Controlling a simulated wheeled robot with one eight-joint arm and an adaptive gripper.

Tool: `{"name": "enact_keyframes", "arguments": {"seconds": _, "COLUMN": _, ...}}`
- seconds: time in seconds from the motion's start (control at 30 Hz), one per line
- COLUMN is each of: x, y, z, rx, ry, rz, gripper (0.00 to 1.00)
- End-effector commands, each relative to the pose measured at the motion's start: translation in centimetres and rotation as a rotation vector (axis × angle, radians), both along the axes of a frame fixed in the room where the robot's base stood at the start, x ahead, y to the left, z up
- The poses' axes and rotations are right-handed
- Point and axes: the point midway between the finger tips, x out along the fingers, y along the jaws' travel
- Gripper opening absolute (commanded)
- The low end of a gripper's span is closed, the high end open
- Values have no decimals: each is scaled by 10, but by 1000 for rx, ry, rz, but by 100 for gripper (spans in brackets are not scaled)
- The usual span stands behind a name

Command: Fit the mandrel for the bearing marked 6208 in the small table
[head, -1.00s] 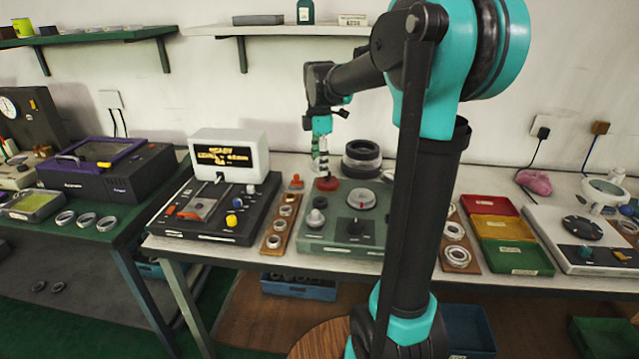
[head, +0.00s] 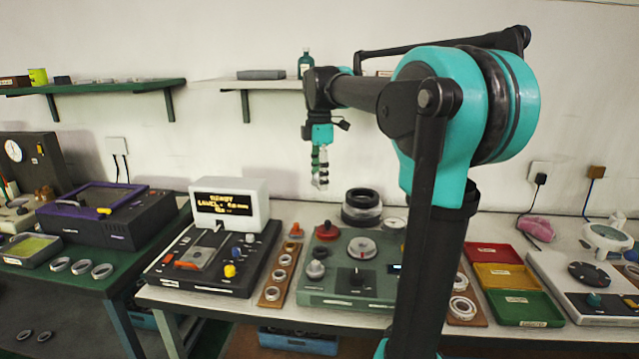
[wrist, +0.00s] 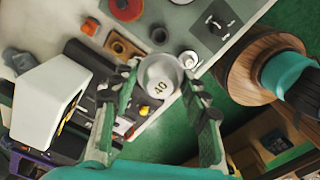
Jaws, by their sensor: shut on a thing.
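My gripper (head: 320,172) is raised above the bench, and its jaws point down. In the wrist view its green fingers (wrist: 160,112) are shut on a grey, round mandrel (wrist: 158,76) marked 40. The mandrel is held clear of the surfaces below. A grey-green unit (head: 330,292) stands below my gripper, with a red disc (head: 327,231), a pale round disc (head: 362,248), small grey round parts (head: 316,268) and a black knob (head: 357,279). I cannot tell which part is the small table. No 6208 marking is readable.
A black unit (head: 200,275) with a white display box (head: 229,204) stands left of it. Wooden boards with rings lie on both sides (head: 271,294) (head: 465,318). Red, yellow and green trays (head: 527,308) are at right. A dark ring stack (head: 361,208) stands behind.

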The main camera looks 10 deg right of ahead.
Motion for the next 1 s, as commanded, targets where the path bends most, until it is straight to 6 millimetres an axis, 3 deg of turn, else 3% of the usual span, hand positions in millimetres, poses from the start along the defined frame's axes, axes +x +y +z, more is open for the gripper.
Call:
{"name": "enact_keyframes", "arguments": {"seconds": 0.7, "x": 0, "y": 0, "z": 38, "rx": 0, "ry": 0, "rz": 0, "gripper": 0}}
{"name": "enact_keyframes", "arguments": {"seconds": 1.0, "x": 0, "y": 0, "z": 44, "rx": 0, "ry": 0, "rz": 0, "gripper": 0}}
